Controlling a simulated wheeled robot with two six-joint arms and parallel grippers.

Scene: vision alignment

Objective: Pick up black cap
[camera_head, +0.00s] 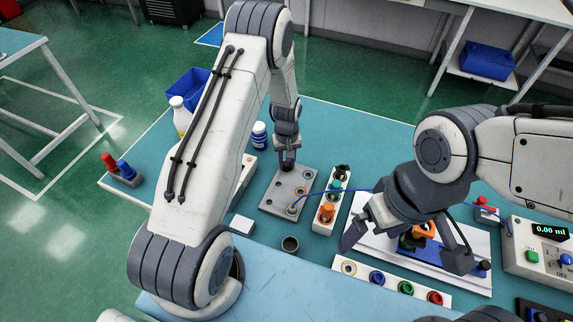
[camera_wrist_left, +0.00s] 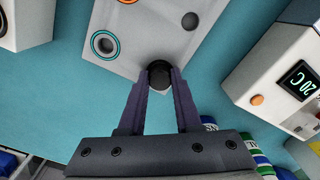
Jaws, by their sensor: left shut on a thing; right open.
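My left gripper (camera_head: 287,166) points down at the far edge of a grey plate with round holes (camera_head: 272,204). In the left wrist view its two fingers are closed on a round black cap (camera_wrist_left: 160,78) at the plate's edge. Whether the cap still touches the plate cannot be told.
A white rack with coloured caps (camera_head: 324,217) stands right of the plate. A dark cup (camera_head: 290,244) stands in front. A strip with coloured rings (camera_head: 391,283) lies at the front. A temperature display box (camera_wrist_left: 285,88) is near the left gripper.

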